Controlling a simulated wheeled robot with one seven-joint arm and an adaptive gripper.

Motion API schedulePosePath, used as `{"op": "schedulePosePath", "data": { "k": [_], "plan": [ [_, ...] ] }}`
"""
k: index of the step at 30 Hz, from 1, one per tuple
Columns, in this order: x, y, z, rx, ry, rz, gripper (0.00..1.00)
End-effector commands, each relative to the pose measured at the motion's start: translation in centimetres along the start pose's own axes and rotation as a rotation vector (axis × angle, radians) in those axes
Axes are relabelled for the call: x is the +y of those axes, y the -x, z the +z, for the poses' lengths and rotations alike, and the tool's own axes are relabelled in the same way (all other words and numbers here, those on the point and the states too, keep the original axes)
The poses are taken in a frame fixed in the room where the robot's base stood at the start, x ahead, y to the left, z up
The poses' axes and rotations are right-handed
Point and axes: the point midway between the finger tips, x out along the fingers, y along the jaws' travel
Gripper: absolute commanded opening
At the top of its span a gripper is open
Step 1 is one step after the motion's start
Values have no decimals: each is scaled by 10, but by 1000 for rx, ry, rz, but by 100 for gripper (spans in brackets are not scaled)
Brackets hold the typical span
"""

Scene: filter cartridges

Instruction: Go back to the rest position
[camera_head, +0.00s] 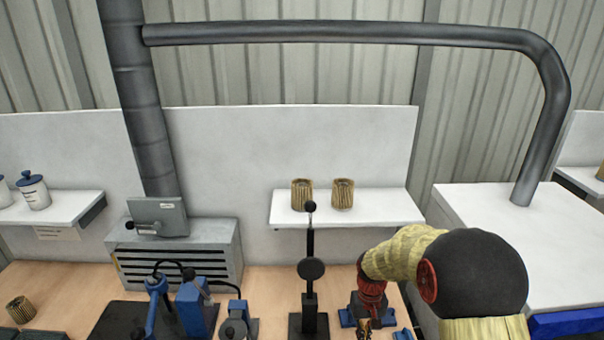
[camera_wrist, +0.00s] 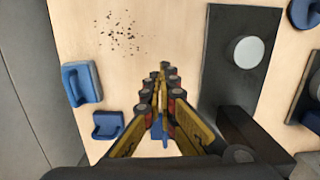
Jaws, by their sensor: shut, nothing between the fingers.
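My gripper (camera_wrist: 162,95) shows in the wrist view with its yellow and black fingers together, empty, above the wooden bench. In the head view my arm reaches in from the lower right, and my gripper (camera_head: 364,328) is low at the bottom edge, partly cut off. Two pleated filter cartridges stand upright on the white wall shelf (camera_head: 380,210), a left one (camera_head: 301,194) and a right one (camera_head: 342,194). Another cartridge (camera_head: 20,309) sits tilted at the far left of the bench.
A lever press (camera_head: 310,290) stands left of my arm. Blue-and-grey fixtures (camera_head: 195,305) stand further left, before a grey vented box (camera_head: 180,255). Blue blocks (camera_wrist: 82,83) and dark specks (camera_wrist: 121,34) lie on the bench. A white cabinet (camera_head: 530,235) with a pipe is right.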

Motion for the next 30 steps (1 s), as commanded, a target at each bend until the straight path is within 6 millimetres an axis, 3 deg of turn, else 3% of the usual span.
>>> {"op": "schedulePosePath", "data": {
  "k": [15,24,30],
  "plan": [
    [-6,129,145,134,-35,3,0],
    [-9,178,226,327,-44,7,0],
    [-10,203,258,479,-44,10,0]
  ]
}}
